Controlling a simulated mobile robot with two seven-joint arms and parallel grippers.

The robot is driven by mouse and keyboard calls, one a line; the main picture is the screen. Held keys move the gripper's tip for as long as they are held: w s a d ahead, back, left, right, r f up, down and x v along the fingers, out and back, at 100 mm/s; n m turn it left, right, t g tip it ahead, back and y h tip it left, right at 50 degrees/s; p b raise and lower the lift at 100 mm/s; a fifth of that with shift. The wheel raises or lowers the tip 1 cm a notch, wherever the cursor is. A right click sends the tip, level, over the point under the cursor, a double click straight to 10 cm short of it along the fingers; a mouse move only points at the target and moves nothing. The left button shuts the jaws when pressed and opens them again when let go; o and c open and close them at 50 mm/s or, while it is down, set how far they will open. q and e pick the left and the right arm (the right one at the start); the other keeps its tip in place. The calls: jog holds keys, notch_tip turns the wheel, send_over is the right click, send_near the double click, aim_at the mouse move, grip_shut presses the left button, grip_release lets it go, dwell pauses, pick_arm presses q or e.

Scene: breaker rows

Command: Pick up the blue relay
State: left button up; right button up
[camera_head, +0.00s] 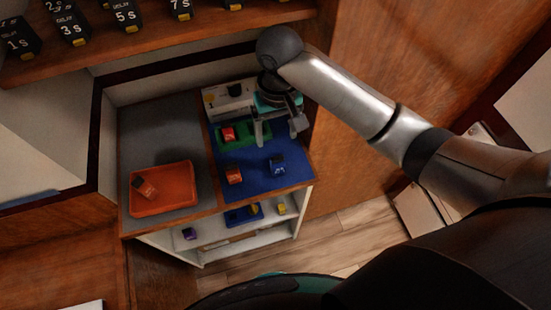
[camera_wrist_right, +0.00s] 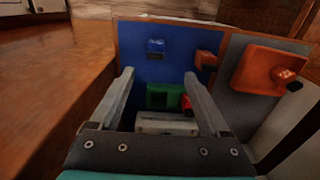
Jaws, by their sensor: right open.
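The blue relay (camera_head: 277,163) stands on the blue mat (camera_head: 258,184), near the right side of the counter. It also shows in the right wrist view (camera_wrist_right: 156,47), beyond the fingertips and between their lines. My right gripper (camera_head: 276,138) is open and empty, with its fingers pointing down over the back of the mat, behind the relay and apart from it. In the right wrist view the open fingers (camera_wrist_right: 158,75) flank the green tray and white box. My left gripper is not in view.
An orange-red relay (camera_head: 233,175) stands left of the blue one. A green tray (camera_head: 236,144) holds a red relay (camera_head: 228,134), with a white box (camera_head: 228,99) behind. An orange tray (camera_head: 178,207) holds another relay (camera_head: 147,189). A shelf (camera_head: 212,238) lies below; wooden walls stand close.

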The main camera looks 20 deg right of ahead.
aim_at(278, 158)
jog(key=f, duration=0.5)
jog(key=f+b, duration=0.1)
jog(key=f, duration=0.3)
jog(key=shift+w+d+f, duration=0.2)
jog(key=shift+f, duration=0.2)
jog(key=shift+w+d+f+b, duration=0.15)
jog(key=shift+f+b, duration=0.25)
jog(key=shift+f, duration=0.9)
jog(key=shift+w+a+f+b, duration=0.1)
jog(key=shift+f+b, duration=0.25)
jog(key=shift+f, duration=0.9)
jog(key=shift+d, duration=0.1)
grip_shut()
